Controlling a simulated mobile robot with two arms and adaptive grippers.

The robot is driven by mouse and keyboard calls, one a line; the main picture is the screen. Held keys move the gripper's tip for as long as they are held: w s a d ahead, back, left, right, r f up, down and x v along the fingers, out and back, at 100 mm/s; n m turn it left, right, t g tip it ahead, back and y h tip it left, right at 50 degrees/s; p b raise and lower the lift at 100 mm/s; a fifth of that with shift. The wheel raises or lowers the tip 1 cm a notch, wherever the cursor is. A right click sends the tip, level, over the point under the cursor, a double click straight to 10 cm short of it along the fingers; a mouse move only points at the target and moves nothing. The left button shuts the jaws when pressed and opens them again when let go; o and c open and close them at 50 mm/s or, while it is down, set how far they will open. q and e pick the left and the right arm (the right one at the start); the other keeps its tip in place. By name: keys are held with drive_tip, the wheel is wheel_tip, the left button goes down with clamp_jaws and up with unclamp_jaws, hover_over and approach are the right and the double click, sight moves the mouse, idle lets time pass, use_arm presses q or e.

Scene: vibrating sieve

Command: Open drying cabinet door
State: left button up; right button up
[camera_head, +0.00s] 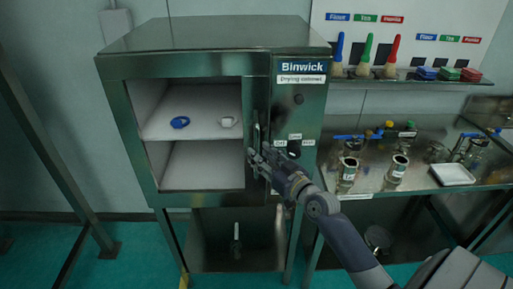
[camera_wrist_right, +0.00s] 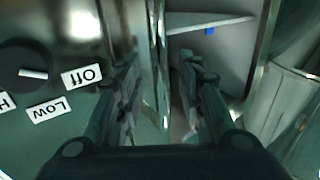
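The drying cabinet (camera_head: 205,36) is a steel box labelled "Binwick". Its door (camera_head: 170,68) is a steel frame around a large window and looks shut or nearly so; I cannot tell for certain. A vertical handle (camera_head: 256,130) is on the door's right side. My right gripper (camera_head: 255,160) is at the handle's lower part. In the right wrist view its fingers (camera_wrist_right: 165,95) are apart, with a narrow, shiny vertical bar (camera_wrist_right: 157,60) between them. Contact is not clear. My left gripper is out of view.
A control knob (camera_head: 293,147) with white labels is right of the handle. A blue item (camera_head: 180,122) and a white cup (camera_head: 228,121) are on the inner shelf. A bench (camera_head: 410,180) with glassware and metal cylinders stands close on the right. The floor in front is clear.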

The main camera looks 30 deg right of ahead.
drive_tip(key=shift+w, duration=1.4)
clamp_jaws()
drive_tip(key=shift+a+f, duration=0.1)
drive_tip(key=shift+a, duration=0.05)
